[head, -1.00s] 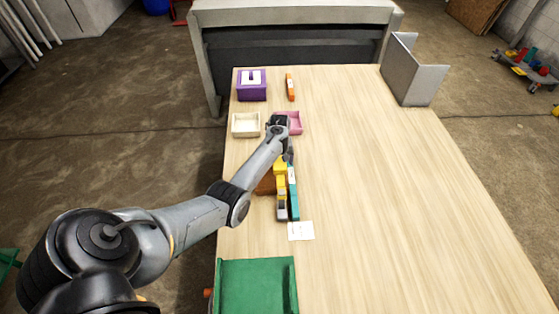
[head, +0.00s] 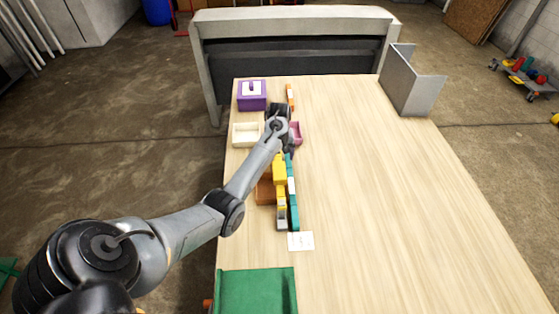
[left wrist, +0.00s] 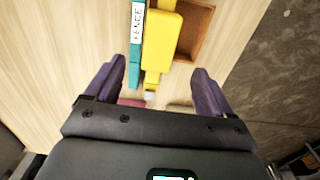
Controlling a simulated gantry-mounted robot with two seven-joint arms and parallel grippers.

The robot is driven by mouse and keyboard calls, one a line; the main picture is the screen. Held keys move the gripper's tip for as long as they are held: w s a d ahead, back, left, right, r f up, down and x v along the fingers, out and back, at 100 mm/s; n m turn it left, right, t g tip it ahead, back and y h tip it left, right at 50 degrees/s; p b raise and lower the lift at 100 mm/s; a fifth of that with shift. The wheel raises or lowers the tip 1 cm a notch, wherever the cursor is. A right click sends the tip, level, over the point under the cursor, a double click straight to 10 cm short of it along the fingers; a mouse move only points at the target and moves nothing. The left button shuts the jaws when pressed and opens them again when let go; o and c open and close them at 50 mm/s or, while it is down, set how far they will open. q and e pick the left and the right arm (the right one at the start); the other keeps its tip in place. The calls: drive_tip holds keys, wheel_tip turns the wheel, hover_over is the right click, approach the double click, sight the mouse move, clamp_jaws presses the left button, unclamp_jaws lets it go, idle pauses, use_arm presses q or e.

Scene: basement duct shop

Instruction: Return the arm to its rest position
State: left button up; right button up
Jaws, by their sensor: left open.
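My left arm reaches from the lower left across the table (head: 370,200). Its gripper (head: 287,147) is at the far end, over the area of the pink tray (head: 297,133) and the far end of the yellow and teal items. In the left wrist view the two dark purple fingers (left wrist: 162,78) are spread wide with nothing held between them. Beyond them show a yellow piece (left wrist: 160,45), a teal piece (left wrist: 135,72) with a "FENCE" label and a brown open box (left wrist: 193,32). The arm hides part of the pink tray. My right gripper is not in view.
A white card (head: 300,241) and a green tray (head: 256,290) are nearer. A grey metal bracket (head: 412,88) stands far right. The table's right side is clear.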

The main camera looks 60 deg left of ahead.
use_arm(q)
drive_tip(key=shift+r, duration=0.45)
drive_tip(key=shift+d+f, duration=0.1)
drive_tip(key=s+d+f+m+y, duration=0.1)
drive_tip(key=d+m, duration=0.1)
drive_tip(key=d, duration=0.1)
drive_tip(key=s+d+f+m, duration=0.2)
drive_tip(key=d, duration=0.2)
drive_tip(key=s+d+f+m+y, duration=0.1)
drive_tip(key=s+d+f, duration=0.1)
drive_tip(key=d, duration=0.1)
drive_tip(key=shift+s+d+m+y, duration=0.1)
drive_tip(key=shift+d+m+y, duration=0.05)
drive_tip(key=shift+m+y, duration=0.2)
drive_tip(key=s+d+r+m+t+h, duration=0.1)
drive_tip(key=s+d+r+m, duration=0.15)
drive_tip(key=s+d, duration=0.5)
drive_tip(key=s+d+r+m+t+h, duration=0.1)
drive_tip(key=s+d+m, duration=0.3)
drive_tip(key=d, duration=0.7)
drive_tip(key=s+d+r+m+t+h, duration=0.1)
drive_tip(key=s+d+m+t, duration=0.1)
drive_tip(key=s+d, duration=0.6)
wheel_tip(320, 180, up, 14)
drive_tip(key=w+p, duration=0.1)
drive_tip(key=p, duration=1.3)
drive_tip(key=shift+w+d, duration=0.15)
drive_tip(key=shift+d, duration=0.1)
